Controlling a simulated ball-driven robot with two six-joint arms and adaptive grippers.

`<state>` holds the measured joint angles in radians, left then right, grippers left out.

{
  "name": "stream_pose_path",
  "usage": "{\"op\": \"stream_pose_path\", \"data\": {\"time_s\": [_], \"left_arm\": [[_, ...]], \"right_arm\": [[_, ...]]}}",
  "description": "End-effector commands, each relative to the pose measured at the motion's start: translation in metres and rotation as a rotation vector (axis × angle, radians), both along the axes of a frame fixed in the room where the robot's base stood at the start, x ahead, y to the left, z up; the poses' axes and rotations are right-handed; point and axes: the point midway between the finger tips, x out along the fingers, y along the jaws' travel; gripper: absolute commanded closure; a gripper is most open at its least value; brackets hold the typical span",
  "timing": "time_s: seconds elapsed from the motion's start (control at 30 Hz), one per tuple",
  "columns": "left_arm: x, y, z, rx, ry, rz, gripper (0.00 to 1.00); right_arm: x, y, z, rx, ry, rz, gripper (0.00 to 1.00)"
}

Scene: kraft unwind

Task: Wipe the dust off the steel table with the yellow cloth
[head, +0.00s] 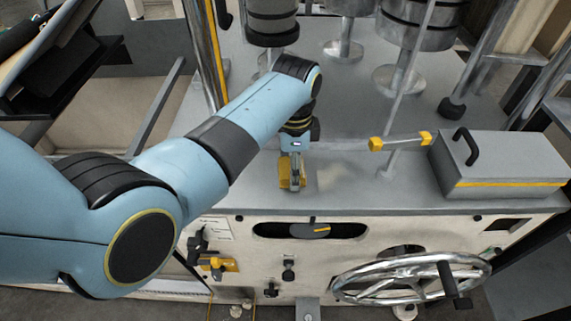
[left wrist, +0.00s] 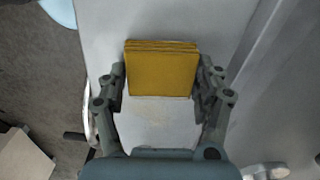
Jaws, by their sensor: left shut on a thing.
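The yellow cloth (left wrist: 161,72) is a folded square pad. In the left wrist view it sits between the two fingers of my left gripper (left wrist: 162,88), which is shut on it. In the head view my left gripper (head: 292,170) points down with the cloth (head: 284,173) at the front part of the steel table (head: 380,195). I cannot tell whether the cloth touches the surface. A pale dusty patch (head: 330,176) lies on the table just right of the cloth; a faint pale patch (left wrist: 155,110) also shows in the left wrist view. My right gripper is not in view.
A grey box with a black handle and yellow stripe (head: 500,165) stands at the right of the table. A rod with yellow ends (head: 400,141) is left of it. Metal rollers (head: 415,35) stand at the back. A handwheel (head: 410,278) projects below the front edge.

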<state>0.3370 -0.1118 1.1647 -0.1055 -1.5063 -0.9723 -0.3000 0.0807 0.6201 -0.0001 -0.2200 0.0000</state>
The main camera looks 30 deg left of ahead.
Motion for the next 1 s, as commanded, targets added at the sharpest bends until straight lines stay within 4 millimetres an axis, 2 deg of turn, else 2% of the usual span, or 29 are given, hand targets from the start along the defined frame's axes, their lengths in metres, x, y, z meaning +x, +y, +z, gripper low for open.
{"op": "stream_pose_path", "data": {"time_s": [0.23, 0.53, 0.8, 1.0], "left_arm": [[0.008, -0.023, 0.0, -0.006, 0.004, -0.003, 0.63], [0.015, -0.034, 0.0, -0.004, 0.002, -0.001, 0.63], [0.025, -0.056, 0.0, -0.004, 0.001, -0.002, 0.63], [0.028, -0.061, 0.0, -0.003, 0.001, -0.001, 0.63]], "right_arm": [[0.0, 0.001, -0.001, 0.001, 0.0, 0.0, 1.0], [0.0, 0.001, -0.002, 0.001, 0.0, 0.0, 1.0], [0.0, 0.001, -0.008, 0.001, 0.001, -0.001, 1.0], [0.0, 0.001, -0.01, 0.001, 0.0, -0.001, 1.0]]}}
